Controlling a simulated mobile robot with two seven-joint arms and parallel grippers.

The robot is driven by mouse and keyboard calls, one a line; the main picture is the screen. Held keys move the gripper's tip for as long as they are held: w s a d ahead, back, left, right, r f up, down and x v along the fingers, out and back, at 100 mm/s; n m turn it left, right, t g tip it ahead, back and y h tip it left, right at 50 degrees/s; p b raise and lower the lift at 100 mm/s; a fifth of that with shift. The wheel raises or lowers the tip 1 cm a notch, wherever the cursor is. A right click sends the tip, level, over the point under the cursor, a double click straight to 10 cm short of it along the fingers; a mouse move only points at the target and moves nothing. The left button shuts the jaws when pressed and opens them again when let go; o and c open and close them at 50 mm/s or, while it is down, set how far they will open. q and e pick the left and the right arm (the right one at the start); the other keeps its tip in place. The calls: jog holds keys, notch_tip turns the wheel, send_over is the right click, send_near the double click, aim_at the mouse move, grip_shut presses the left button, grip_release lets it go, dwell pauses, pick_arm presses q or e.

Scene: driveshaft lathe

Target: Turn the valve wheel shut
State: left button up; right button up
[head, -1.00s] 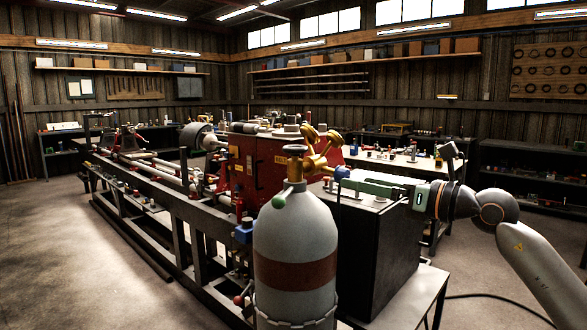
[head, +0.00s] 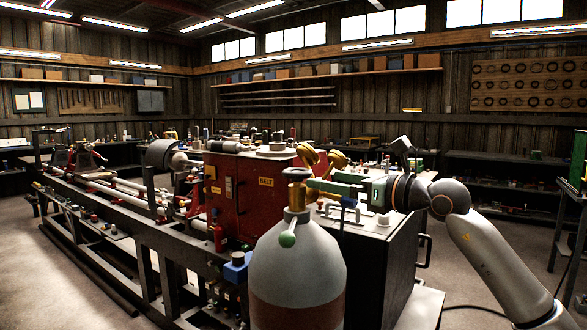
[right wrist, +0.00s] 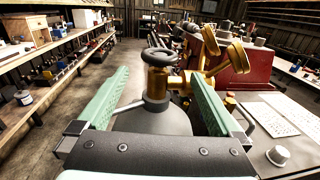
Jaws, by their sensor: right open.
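The grey gas cylinder (head: 297,265) stands upright in the foreground of the head view, with a brass valve at its top. The valve wheel (head: 296,174) tops this valve; in the right wrist view it is a dark round handwheel (right wrist: 158,57) above the brass body. My right gripper (head: 312,186) reaches in from the right with green fingers pointing at the valve. In the right wrist view the fingers of this gripper (right wrist: 160,73) are spread wide, with the wheel beyond and between their tips. Nothing is held. My left gripper is out of view.
Brass gauges (head: 309,155) sit close beside the valve. A dark cabinet (head: 375,260) stands right of the cylinder, below my right arm. The red lathe housing (head: 240,190) is behind. Open floor lies at left.

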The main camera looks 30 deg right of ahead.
aim_at(309, 175)
jog(key=p+x, duration=0.2)
jog(key=x, duration=0.7)
jog(key=shift+r+p, duration=0.1)
jog(key=shift+p, duration=0.3)
jog(key=shift+w+a, duration=0.2)
jog(key=shift+w, duration=0.35)
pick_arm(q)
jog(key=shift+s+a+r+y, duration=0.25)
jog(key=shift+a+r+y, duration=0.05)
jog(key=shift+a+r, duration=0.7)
pick_arm(e)
jog(key=c, duration=0.4)
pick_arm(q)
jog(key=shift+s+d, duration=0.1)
pick_arm(e)
jog(key=c, duration=0.8)
